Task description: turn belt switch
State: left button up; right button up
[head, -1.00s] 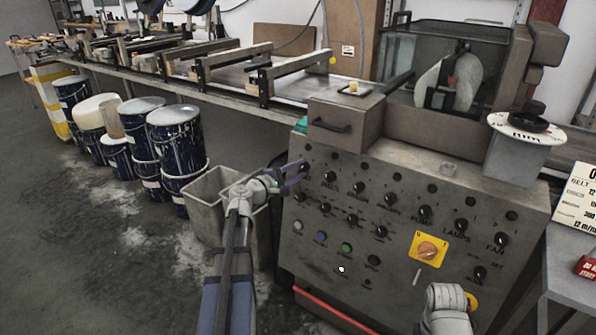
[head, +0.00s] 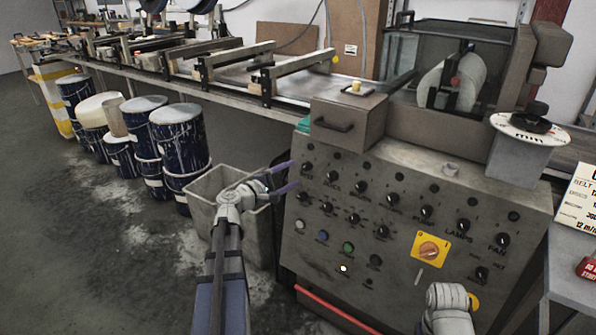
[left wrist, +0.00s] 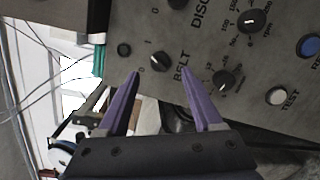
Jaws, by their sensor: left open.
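The belt switch is a small black knob (left wrist: 159,62) with a pale mark, next to the word BELT in the left wrist view. In the head view it is the black knob (head: 307,168) at the upper left of the grey control panel (head: 400,265). My left gripper (head: 288,177) is open and empty at the panel's left edge, its purple fingers spread. In the left wrist view the fingertips (left wrist: 160,72) lie on either side of the knob, with no visible contact. Which figure the knob's mark points to is unclear. My right gripper's fingers are out of view.
Similar knobs crowd the panel, one (left wrist: 225,80) close to a finger. A grey bin (head: 215,185) stands by my left arm. A drawer box (head: 345,125) juts out above the knobs.

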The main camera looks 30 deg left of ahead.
pick_arm(q)
jog(key=shift+v, duration=1.6)
jog(key=s+d+f+m+g+h, duration=0.1)
jog(key=d+f+m+g, duration=0.25)
jog(key=d, duration=0.55)
jog(key=s+d+f+m+g+h, duration=0.1)
jog(key=d+f+m+g+h, duration=0.25)
jog(key=d, duration=0.65)
jog(key=s+d+f+m+g+y, duration=0.1)
jog(key=d+f+m+g, duration=0.3)
jog(key=d, duration=0.5)
jog(key=s+d+f+m+g+y, duration=0.35)
jog(key=s+d+f+m, duration=0.2)
jog(key=s, duration=0.25)
jog(key=s+d+f+m+g+y, duration=0.3)
jog(key=s+d+f+m+y, duration=0.15)
jog(key=s+d+m, duration=0.35)
notch_tip(320, 180, up, 30)
jog(key=a+p, duration=0.2)
jog(key=p, duration=2.7)
jog(key=shift+s+n, duration=0.2)
jog(key=shift+n, duration=0.25)
jog(key=shift+a+f+t+y, duration=0.1)
jog(key=shift+a+t+y, duration=0.05)
jog(key=shift+t+y, duration=0.1)
